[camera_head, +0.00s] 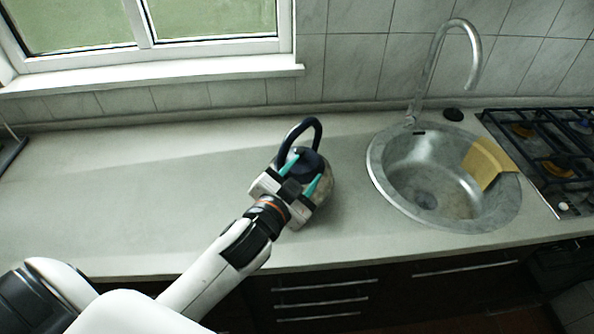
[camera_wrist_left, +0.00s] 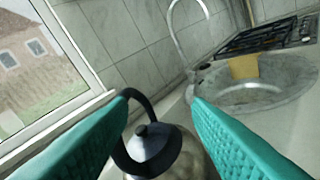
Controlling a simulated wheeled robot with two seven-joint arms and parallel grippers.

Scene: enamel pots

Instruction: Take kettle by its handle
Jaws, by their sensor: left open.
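The kettle (camera_head: 324,186) stands on the counter to the left of the sink, partly hidden behind my left gripper in the head view. It has a rounded body, a dark lid and a dark arched handle (camera_head: 303,126) rising above the lid. My left gripper (camera_head: 302,176) is open, with its teal fingertips at the near side of the kettle. In the left wrist view, the handle (camera_wrist_left: 124,142) and the lid with its black knob (camera_wrist_left: 151,143) show between the two spread fingers (camera_wrist_left: 160,112). I cannot tell whether a finger touches the kettle. My right gripper is not in view.
A round metal sink (camera_head: 432,196) with a tall tap (camera_head: 437,70) lies right of the kettle, with a yellow board (camera_head: 487,163) at its rim. A gas hob (camera_head: 548,150) is further right. The counter (camera_head: 120,205) to the left is clear, below a window.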

